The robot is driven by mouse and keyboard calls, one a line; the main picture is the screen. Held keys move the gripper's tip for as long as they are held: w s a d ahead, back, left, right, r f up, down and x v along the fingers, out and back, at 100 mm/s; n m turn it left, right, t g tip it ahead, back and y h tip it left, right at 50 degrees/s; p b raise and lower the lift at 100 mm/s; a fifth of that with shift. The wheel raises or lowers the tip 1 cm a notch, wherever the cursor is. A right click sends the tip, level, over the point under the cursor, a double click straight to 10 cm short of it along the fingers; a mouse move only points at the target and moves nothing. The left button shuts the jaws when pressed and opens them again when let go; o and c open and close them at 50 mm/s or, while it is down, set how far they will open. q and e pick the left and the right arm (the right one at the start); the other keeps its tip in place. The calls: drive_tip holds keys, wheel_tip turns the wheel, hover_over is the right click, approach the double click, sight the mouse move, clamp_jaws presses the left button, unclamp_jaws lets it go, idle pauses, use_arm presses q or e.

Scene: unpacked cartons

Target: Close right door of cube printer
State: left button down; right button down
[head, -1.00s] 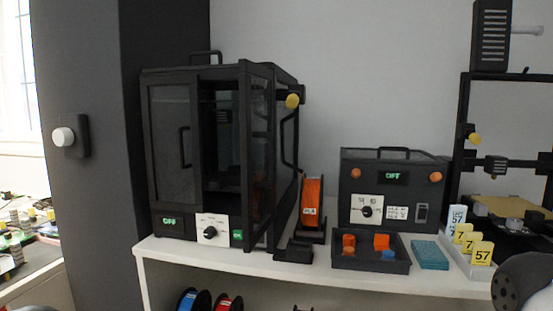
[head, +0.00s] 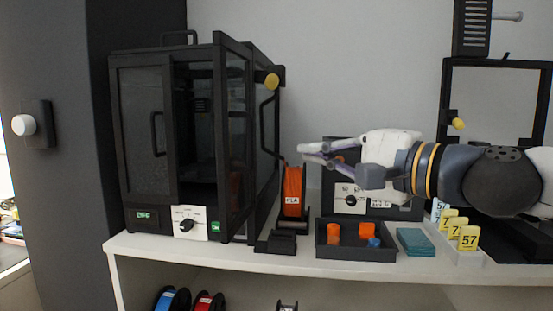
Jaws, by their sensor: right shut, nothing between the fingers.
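The cube printer (head: 165,53) is a black cabinet at the left of the shelf in the head view. Its left door (head: 145,130) is shut, with a dark upright handle. Its right door (head: 237,135) stands open, swung out toward me and seen nearly edge-on. A dark handle shows on the door's right side. The printer's inside shows dark between the doors. My right gripper (head: 303,149) reaches in from the right, to the right of the open door and apart from it in the picture. Its fingers are together, empty, and point left. My left gripper is out of view.
An orange spool (head: 291,195) stands right of the printer. A black tray (head: 340,250) holds orange and blue pieces, beside teal sheets (head: 415,242) and yellow tags (head: 468,238). A control box (head: 328,205) sits partly behind my gripper. A frame printer (head: 497,60) is at right.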

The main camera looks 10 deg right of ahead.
sight(248, 139)
drive_tip(key=w+a, duration=0.3)
drive_tip(key=a, duration=0.3)
drive_tip(key=shift+a+r, duration=0.1)
